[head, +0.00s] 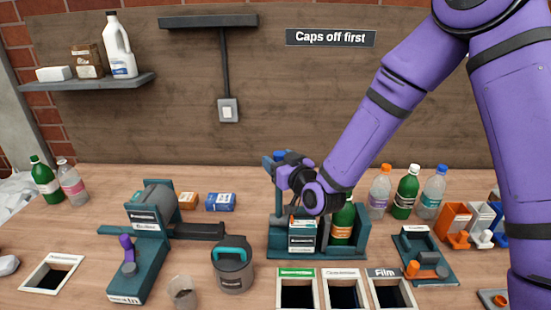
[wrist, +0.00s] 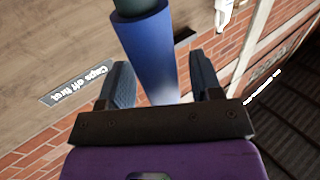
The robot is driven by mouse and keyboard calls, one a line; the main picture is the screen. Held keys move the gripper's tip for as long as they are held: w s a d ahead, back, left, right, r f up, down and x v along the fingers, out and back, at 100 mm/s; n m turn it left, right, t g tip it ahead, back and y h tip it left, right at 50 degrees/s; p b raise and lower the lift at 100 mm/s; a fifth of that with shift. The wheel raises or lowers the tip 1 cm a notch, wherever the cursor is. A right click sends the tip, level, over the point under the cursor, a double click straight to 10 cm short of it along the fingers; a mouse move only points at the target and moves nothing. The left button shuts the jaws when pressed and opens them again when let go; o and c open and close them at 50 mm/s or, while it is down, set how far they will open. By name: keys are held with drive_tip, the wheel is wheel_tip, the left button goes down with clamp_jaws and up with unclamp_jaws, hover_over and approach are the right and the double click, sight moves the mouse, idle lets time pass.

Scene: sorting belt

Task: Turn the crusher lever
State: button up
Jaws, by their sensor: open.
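A teal machine (head: 362,240), which looks like the crusher, stands mid-table with a green bottle (head: 342,222) upright in it. A blue cylindrical handle, apparently its lever grip, shows in the wrist view (wrist: 148,55), with a dark teal end at the top. My gripper (wrist: 160,75) is open, with one finger on each side of the blue handle. In the head view my gripper (head: 281,168) is at the machine's upper left, and my wrist hides much of the lever.
Another teal machine (head: 150,250) with a purple handle stands left. A grey canister (head: 233,270) stands between the machines. Labelled bin openings (head: 343,293) lie in front. Bottles (head: 407,192), orange and white holders (head: 455,225) and a small teal fixture (head: 425,255) are right.

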drive_tip(key=shift+x, duration=0.8)
clamp_jaws()
